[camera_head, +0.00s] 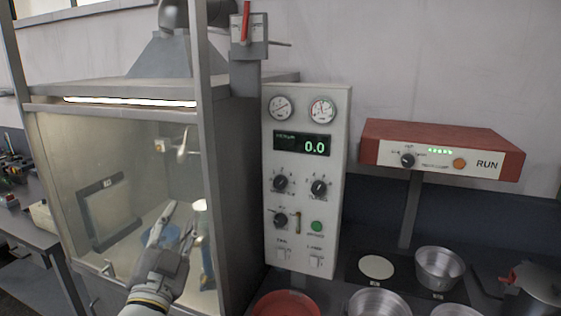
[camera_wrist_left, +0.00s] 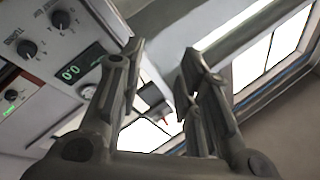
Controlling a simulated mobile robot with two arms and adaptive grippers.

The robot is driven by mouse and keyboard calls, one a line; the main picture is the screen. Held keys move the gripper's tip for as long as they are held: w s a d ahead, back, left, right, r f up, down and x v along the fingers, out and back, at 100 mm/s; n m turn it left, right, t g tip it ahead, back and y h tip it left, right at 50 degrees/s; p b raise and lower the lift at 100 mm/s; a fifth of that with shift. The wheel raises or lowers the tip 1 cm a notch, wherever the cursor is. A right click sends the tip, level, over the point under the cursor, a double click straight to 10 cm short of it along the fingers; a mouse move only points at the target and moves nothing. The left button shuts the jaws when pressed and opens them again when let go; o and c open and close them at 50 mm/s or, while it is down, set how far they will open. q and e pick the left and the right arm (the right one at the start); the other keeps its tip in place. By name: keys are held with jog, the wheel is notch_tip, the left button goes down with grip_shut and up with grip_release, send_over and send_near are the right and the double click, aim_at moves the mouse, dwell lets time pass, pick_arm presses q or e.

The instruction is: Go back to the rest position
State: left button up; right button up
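My left gripper (camera_head: 172,226) is raised in front of the glass-fronted cabinet (camera_head: 115,170) in the head view. Its two fingers point up and stand apart, with nothing between them. In the left wrist view the left gripper (camera_wrist_left: 160,75) also shows its fingers spread and empty, with the control panel (camera_wrist_left: 60,40) to the left. My right gripper is in neither view.
The control panel (camera_head: 305,150) reading 0.0 stands right of the cabinet. A red box (camera_head: 440,145) marked RUN is on a post. Metal pans (camera_head: 439,268), a red dish (camera_head: 286,305) and a pale disc (camera_head: 376,267) lie on the dark bench at lower right.

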pick_arm(q)
jog(key=s+a+f+n+g+y, duration=0.15)
jog(key=s+f+g, duration=0.35)
jog(key=f, duration=0.7)
jog(key=s+a+f+n+g, duration=0.1)
jog(key=s+f+n+g, duration=0.3)
jog(key=f, duration=0.9)
jog(key=s+d+f+g+h, duration=0.1)
jog(key=s+f+g, duration=0.5)
jog(key=s, duration=0.5)
jog(key=s+d+f+g, duration=0.1)
jog(key=s+f+g, duration=0.2)
jog(key=s+f, duration=0.7)
jog(key=s+f+g+b, duration=0.1)
jog(key=s+f+b, duration=0.2)
jog(key=f, duration=2.4)
jog(key=s+a+f+b, duration=0.1)
jog(key=s+f, duration=0.7)
jog(key=s+a+f+g+b, duration=0.1)
jog(key=s+a+f, duration=0.1)
jog(key=s+f, duration=0.6)
jog(key=shift+s+a+f+g, duration=0.25)
jog(key=shift+f+g, duration=0.05)
jog(key=shift+f, duration=0.3)
